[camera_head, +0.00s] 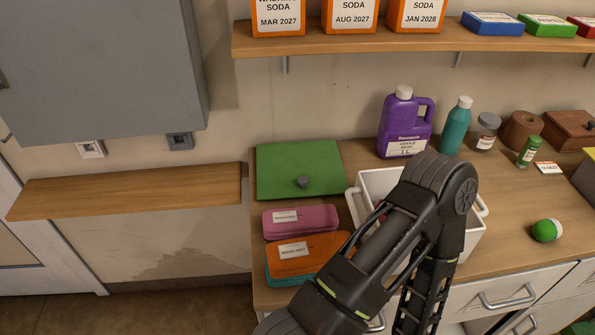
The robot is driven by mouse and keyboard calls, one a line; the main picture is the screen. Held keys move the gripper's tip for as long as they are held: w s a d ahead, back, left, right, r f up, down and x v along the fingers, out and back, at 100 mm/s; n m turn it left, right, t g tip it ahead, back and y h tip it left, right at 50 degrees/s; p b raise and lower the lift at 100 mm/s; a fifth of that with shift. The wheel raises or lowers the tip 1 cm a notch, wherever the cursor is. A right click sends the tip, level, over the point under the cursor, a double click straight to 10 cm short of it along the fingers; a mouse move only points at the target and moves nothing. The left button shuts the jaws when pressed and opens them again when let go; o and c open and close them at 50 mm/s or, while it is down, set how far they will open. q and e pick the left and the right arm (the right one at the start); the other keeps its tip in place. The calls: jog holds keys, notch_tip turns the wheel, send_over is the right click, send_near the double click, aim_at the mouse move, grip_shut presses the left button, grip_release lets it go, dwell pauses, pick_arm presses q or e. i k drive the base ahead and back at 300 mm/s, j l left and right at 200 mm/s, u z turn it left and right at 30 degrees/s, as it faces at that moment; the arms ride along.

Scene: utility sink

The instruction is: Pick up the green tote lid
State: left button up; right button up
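No gripper shows in this view; the end of that arm runs out of the bottom edge.
A white tub (372,186), partly behind my arm, stands right of the lid. Pink (300,221) and orange (307,255) packs lie in front of the lid. A purple jug (404,125) and teal bottle (456,127) stand at the back. A shelf (400,43) hangs above.

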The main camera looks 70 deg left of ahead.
aim_at(292, 170)
jog(key=l+u, duration=0.1)
jog(key=u, duration=0.4)
jog(key=l+u, duration=0.1)
jog(key=u, duration=0.35)
jog(key=l+u, duration=0.1)
jog(key=u, duration=0.4)
jog(key=l+u, duration=0.1)
jog(key=u, duration=0.4)
jog(key=l+u, duration=0.1)
jog(key=u, duration=0.4)
